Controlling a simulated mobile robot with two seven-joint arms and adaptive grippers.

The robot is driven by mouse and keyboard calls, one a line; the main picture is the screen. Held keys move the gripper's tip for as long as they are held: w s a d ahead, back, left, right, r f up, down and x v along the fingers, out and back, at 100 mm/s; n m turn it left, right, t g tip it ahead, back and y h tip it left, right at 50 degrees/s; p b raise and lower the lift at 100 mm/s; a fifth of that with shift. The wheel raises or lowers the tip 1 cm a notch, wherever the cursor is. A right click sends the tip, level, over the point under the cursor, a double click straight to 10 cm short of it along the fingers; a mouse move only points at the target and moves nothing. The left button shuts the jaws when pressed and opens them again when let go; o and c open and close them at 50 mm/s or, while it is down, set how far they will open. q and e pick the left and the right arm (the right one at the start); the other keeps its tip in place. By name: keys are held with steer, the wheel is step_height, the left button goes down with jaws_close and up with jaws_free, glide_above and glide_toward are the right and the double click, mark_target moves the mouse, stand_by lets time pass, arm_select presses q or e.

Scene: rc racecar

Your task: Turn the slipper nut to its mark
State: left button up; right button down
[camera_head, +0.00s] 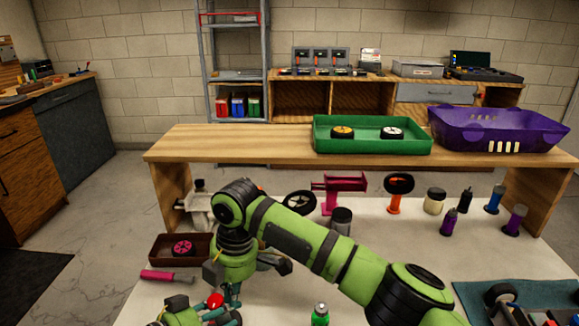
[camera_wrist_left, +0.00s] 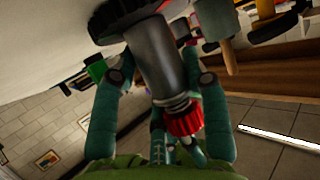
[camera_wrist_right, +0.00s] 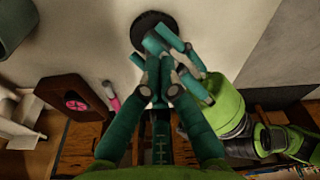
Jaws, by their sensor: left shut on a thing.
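A grey cylindrical body (camera_wrist_left: 155,55) with a red knurled nut (camera_wrist_left: 183,122) on its end and a dark round base shows in the left wrist view. My left gripper (camera_wrist_left: 162,78) is shut on the grey body, one teal finger on each side. In the head view the red nut (camera_head: 215,300) is near the bottom, left of centre. My right gripper (camera_wrist_right: 157,68) is close by the left fingers, its fingertips near each other above the dark base (camera_wrist_right: 153,30). Its fingers hide what lies between them. No mark on the nut can be made out.
A brown tray (camera_head: 155,262) with a pink wheel (camera_head: 183,247) and a pink-handled tool (camera_head: 166,276) lie left. A green bottle (camera_head: 320,316) stands at the front. Wheels, stands and jars stand behind my right arm. A teal mat (camera_head: 555,293) with a car lies right.

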arm_select(q)
steer(key=shift+d, duration=0.1)
arm_select(e)
steer(key=shift+s+a, duration=0.15)
steer(key=shift+a, duration=0.15)
arm_select(q)
steer(key=shift+d, duration=0.1)
arm_select(e)
step_height(320, 180, up, 6)
steer(key=shift+d, duration=0.25)
arm_select(q)
steer(key=o, duration=1.3)
steer(key=shift+s, duration=0.1)
